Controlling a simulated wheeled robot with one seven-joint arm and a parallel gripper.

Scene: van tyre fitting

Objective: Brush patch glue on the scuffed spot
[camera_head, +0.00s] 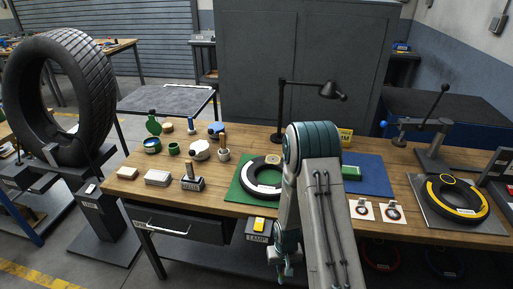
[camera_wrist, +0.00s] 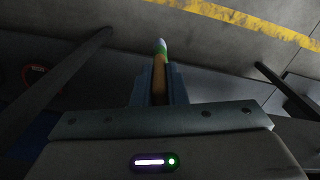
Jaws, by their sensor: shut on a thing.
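My gripper (camera_head: 284,262) hangs low in front of the bench edge in the head view, partly hidden by my arm. In the wrist view my gripper (camera_wrist: 159,88) is shut on a slim stick (camera_wrist: 160,64) with a brown shaft, a green band and a pale tip; this looks like the brush. The stick points away over the floor and touches nothing visible. A big black tyre (camera_head: 98,98) stands upright at the left, with a small pale mark (camera_head: 72,129) low inside it; I cannot tell if this is the scuffed spot.
The wooden bench (camera_head: 225,182) carries several small pots and blocks at its left. A green mat (camera_head: 236,192) with a black ring, a desk lamp (camera_head: 322,90) and a yellow-marked tyre (camera_head: 455,197) are farther right. A drawer (camera_head: 185,226) is under the bench's front edge.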

